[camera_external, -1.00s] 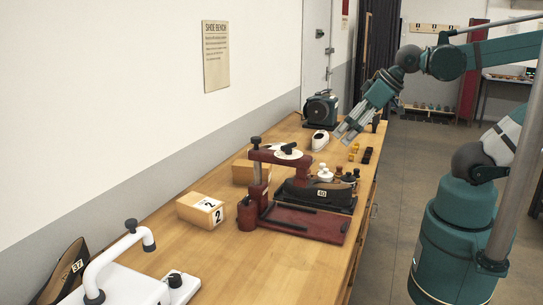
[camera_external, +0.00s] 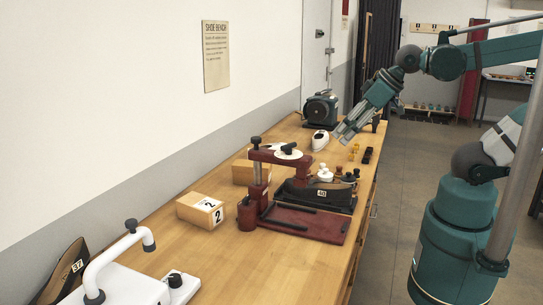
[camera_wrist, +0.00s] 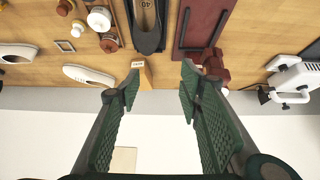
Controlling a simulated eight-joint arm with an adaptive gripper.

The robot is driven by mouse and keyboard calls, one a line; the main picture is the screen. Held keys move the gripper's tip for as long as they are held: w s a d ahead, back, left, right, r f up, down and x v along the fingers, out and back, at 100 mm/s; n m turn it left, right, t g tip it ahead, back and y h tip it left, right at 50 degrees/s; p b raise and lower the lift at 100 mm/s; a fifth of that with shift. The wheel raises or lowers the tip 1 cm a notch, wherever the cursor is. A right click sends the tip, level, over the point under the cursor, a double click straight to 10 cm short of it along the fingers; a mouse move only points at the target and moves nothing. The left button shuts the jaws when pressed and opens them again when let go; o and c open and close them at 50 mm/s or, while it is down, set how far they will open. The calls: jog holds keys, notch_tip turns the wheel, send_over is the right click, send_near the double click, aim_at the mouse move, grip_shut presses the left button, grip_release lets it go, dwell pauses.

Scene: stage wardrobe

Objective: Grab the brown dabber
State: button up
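Several small dabber bottles stand in a cluster on the workbench, at the right end of the dark shoe. In the external view a white bottle (camera_external: 325,174) stands beside darker brownish ones (camera_external: 348,177). In the wrist view a brown round-topped item (camera_wrist: 110,43), which looks like a brown dabber, sits below a white-topped bottle (camera_wrist: 99,19) at upper left. I cannot tell which dark bottle is the brown dabber. My gripper (camera_external: 342,137) is above the bench, beyond the cluster. In the wrist view its fingers (camera_wrist: 160,85) are wide apart with nothing between them.
The dark shoe numbered 40 (camera_external: 316,196) lies by a red press (camera_external: 306,222). A white shoe-like item (camera_external: 320,140), yellow pieces (camera_external: 353,153) and black pieces (camera_external: 367,155) lie near my gripper. Boxes (camera_external: 200,212) stand left. The wall runs along the bench's left side.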

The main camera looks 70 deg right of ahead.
jog(key=shift+d, duration=0.1)
jog(key=m+g+h, duration=0.3)
jog(key=m+g, duration=0.3)
jog(key=m, duration=0.8)
send_over(339, 167)
jog(key=s+a, duration=0.1)
notch_tip(339, 167, down, 18)
jog(key=shift+a+p, duration=0.2)
jog(key=shift+p, duration=0.2)
jog(key=shift+s+f+n, duration=0.1)
jog(key=shift+f+n, duration=0.1)
jog(key=shift+n, duration=0.1)
jog(key=shift+x, duration=1.15)
jog(key=shift+f, duration=0.1)
jog(key=shift+w+b+x, duration=0.2)
jog(key=shift+b+x, duration=0.6)
jog(key=shift+x, duration=1.7)
